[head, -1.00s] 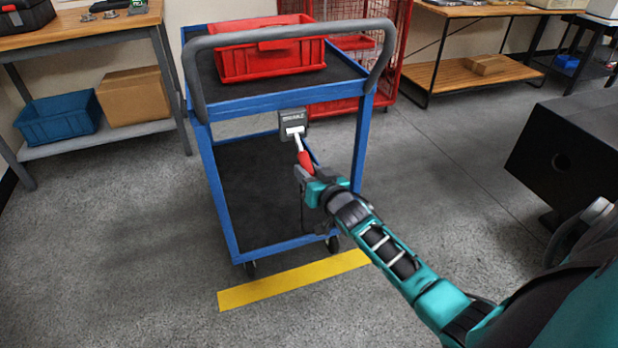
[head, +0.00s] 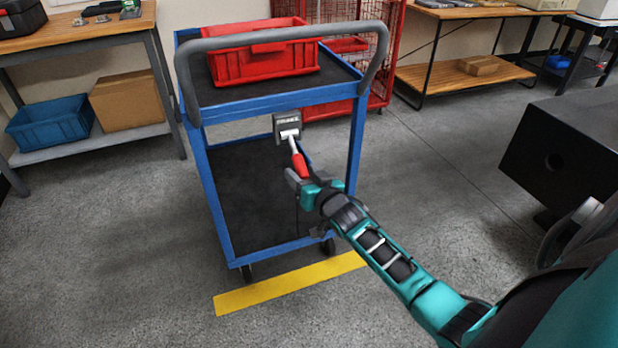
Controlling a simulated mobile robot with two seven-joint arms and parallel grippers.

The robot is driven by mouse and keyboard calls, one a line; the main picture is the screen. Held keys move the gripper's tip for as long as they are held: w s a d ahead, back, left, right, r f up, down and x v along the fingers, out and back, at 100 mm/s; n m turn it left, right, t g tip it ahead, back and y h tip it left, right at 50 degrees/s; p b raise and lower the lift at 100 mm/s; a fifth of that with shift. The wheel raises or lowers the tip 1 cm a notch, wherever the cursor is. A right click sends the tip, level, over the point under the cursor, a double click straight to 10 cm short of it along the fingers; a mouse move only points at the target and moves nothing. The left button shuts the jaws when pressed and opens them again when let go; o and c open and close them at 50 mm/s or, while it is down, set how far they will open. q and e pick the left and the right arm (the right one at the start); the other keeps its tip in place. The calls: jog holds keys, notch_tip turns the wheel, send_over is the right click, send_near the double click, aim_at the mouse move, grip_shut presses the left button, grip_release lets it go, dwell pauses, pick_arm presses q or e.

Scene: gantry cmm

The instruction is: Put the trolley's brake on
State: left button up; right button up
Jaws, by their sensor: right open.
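The blue trolley (head: 356,150) stands in the middle of the head view, with a grey push handle and two dark shelves. A brake lever with a red grip (head: 300,164) and a metal shaft hangs from a grey bracket (head: 287,124) under the top shelf's near edge. The lever points down and slightly right. My right gripper (head: 298,178) is open at the lower end of the red grip. Whether its fingers touch the grip I cannot tell, as the hand hides part of it. My left gripper is out of view.
A red crate (head: 232,68) sits on the trolley's top shelf. A yellow strip (head: 290,283) marks the floor at the near wheels. A red wire cage (head: 391,50) stands behind, a workbench (head: 150,27) at left, a black block (head: 565,150) at right.

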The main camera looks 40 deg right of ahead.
pick_arm(q)
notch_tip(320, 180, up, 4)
jog(key=p, duration=0.3)
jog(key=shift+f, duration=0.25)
pick_arm(e)
jog(key=s+a+r, duration=0.1)
jog(key=s, duration=1.1)
jog(key=shift+s+r, duration=0.3)
jog(key=shift+r, duration=0.05)
jog(key=shift+a, duration=0.1)
pick_arm(q)
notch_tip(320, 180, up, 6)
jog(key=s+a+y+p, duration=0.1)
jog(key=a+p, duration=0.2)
jog(key=p, duration=0.8)
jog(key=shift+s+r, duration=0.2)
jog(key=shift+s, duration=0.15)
pick_arm(e)
jog(key=s+a+r+n+g+y, duration=0.3)
jog(key=s+a+n+g, duration=0.2)
jog(key=s+a, duration=0.7)
jog(key=a, duration=0.4)
jog(key=shift+s+n+g+y, duration=0.3)
jog(key=shift+s+n, duration=0.1)
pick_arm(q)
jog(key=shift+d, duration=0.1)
pick_arm(e)
jog(key=shift+a, duration=0.1)
